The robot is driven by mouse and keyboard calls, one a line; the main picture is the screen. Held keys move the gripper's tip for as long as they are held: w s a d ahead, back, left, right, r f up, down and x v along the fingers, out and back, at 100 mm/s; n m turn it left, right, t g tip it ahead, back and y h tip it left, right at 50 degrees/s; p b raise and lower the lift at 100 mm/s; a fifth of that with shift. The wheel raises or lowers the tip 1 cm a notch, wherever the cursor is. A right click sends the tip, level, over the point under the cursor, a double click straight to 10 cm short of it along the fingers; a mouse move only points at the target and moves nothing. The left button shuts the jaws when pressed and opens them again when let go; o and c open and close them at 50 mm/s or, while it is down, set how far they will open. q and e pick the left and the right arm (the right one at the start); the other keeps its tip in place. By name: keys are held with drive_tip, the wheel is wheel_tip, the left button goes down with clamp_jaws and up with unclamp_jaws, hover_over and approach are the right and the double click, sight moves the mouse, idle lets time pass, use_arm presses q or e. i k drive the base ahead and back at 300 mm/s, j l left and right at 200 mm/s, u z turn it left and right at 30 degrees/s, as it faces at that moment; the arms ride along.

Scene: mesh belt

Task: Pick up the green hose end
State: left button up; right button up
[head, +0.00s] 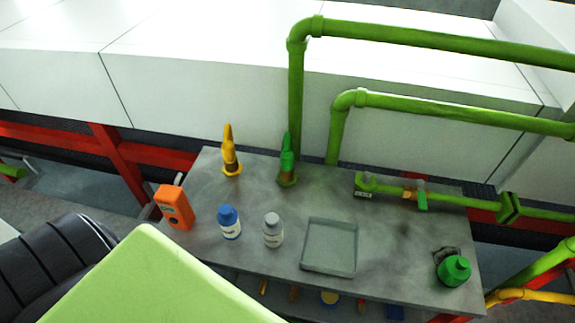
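The green hose end (287,162) is a slim, tapering nozzle with a brownish collar and a flared green base. It stands upright near the back edge of the grey table (380,232), just in front of a vertical green pipe. A similar yellow hose end (230,152) stands upright to its left. Neither of my grippers shows in the head view, so I cannot see where they are relative to the hose end.
On the table are an orange device (174,207), a blue-capped bottle (230,223), a grey-capped bottle (273,231), a shallow tray (329,248) and a green container (454,271). Green pipes (430,37) rise behind. A pale green block (150,285) and black ribbed shape fill the lower left.

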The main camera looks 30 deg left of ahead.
sight(286, 169)
drive_tip(key=k+l+z, duration=0.15)
drive_tip(key=k+l, duration=0.3)
drive_tip(key=k+l+z, duration=0.2)
drive_tip(key=k+l, duration=0.15)
drive_tip(key=l, duration=0.2)
